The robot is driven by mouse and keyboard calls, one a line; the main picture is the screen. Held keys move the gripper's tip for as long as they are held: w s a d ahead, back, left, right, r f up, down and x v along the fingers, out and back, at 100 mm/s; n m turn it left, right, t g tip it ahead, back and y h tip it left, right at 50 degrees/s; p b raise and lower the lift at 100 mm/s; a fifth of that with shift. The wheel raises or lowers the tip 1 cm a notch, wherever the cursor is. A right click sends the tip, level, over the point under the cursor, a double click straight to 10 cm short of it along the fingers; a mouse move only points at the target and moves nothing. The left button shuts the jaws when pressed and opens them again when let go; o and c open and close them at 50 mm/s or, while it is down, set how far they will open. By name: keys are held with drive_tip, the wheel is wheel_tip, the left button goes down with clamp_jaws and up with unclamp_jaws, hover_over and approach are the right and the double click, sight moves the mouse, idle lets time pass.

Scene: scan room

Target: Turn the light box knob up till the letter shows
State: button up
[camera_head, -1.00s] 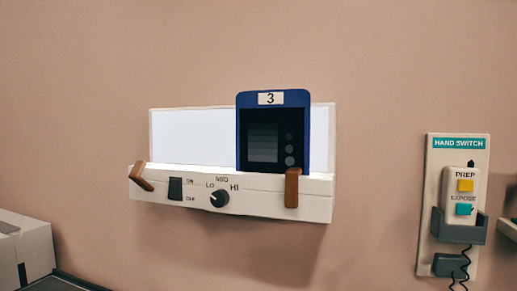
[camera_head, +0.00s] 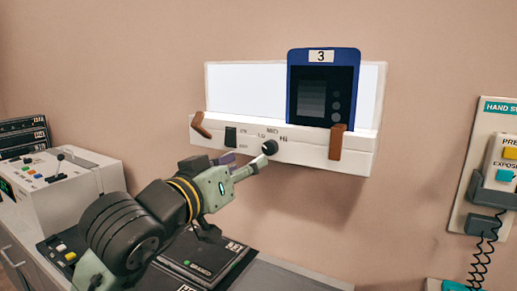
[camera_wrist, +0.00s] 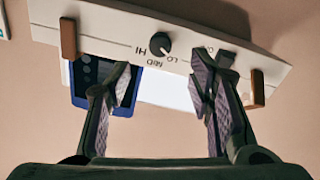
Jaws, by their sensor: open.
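The light box (camera_head: 220,92) hangs on the wall with a white panel. Its dark round knob (camera_head: 270,147) sits on the front ledge; in the wrist view the knob (camera_wrist: 160,44) shows upside down, its white mark towards LO. A blue-framed film (camera_head: 322,54) numbered 3 stands on the ledge, with grey steps and circles on dark; I see no letter on it. My gripper (camera_head: 246,161) is open just in front of the knob. In the wrist view its fingers (camera_wrist: 163,72) are spread either side of the knob, apparently not touching it.
A rocker switch (camera_head: 230,137) sits left of the knob. Brown clips (camera_head: 337,142) stick out from the ledge. A hand switch panel (camera_head: 478,190) with a coiled cord is at right. A control console (camera_head: 85,178) stands at left, beside my arm.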

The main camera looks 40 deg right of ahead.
sight(268, 149)
drive_tip(key=p+x, duration=0.2)
drive_tip(key=x, duration=0.6)
drive_tip(key=shift+w+d, duration=0.2)
drive_tip(key=shift+d, duration=0.15)
drive_tip(key=shift+c, duration=0.4)
clamp_jaws()
